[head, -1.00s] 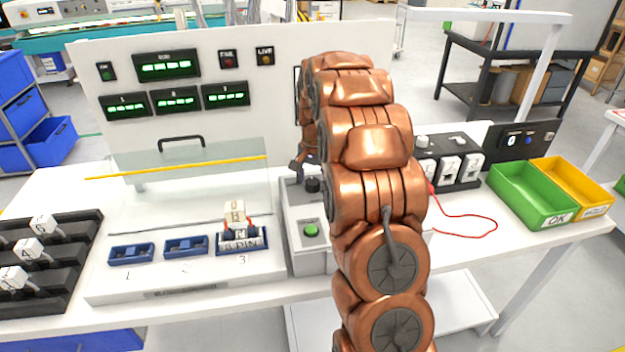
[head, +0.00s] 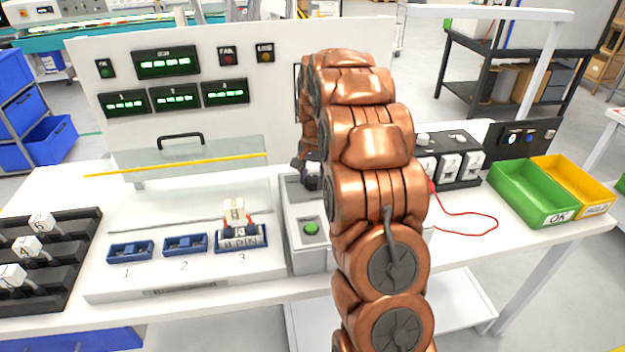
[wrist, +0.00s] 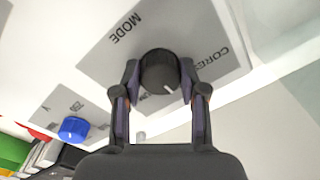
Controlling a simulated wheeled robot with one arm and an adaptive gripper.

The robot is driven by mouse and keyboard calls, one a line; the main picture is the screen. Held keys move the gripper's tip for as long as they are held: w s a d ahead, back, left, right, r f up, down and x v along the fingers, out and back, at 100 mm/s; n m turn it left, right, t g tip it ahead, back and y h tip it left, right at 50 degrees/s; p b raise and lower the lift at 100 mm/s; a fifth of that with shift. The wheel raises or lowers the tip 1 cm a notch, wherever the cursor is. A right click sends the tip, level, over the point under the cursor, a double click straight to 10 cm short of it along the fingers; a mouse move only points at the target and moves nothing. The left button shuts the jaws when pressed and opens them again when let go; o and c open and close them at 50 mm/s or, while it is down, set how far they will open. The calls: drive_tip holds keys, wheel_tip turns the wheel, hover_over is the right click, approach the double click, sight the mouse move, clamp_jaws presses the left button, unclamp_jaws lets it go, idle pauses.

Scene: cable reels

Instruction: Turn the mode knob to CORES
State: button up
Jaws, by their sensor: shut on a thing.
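The black mode knob (wrist: 158,66) stands on a grey label plate (wrist: 112,62) in the wrist view. The plate carries the word MODE at the upper left and CORES at the right. A short white mark on the knob points down and slightly right in that view, not straight at the CORES lettering. My gripper (wrist: 160,76) has one finger on each side of the knob and is shut on it. In the head view my gripper (head: 307,172) shows only partly beside my copper arm and covers the knob.
A green button (head: 310,229) sits on the same grey box in front of the knob. A blue knob (wrist: 74,128) is at the lower left in the wrist view. A fixture with a connector (head: 240,238) is left of the box; green (head: 530,208) and yellow bins stand right.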

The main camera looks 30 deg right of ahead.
drive_tip(key=shift+f+n+b, duration=0.25)
drive_tip(key=shift+n+b, duration=0.75)
drive_tip(key=shift+b, duration=0.15)
drive_tip(key=n+b, duration=0.3)
drive_tip(key=shift+n, duration=0.3)
drive_tip(key=n, duration=0.2)
drive_tip(key=n+b, duration=0.1)
drive_tip(key=n, duration=0.1)
drive_tip(key=n+b, duration=0.1)
drive_tip(key=shift+d+r+n, duration=0.1)
drive_tip(key=shift+r+n, duration=0.15)
drive_tip(key=shift+n, duration=0.15)
drive_tip(key=o, duration=1.1)
drive_tip(key=shift+o, duration=0.2)
drive_tip(key=shift+r, duration=0.15)
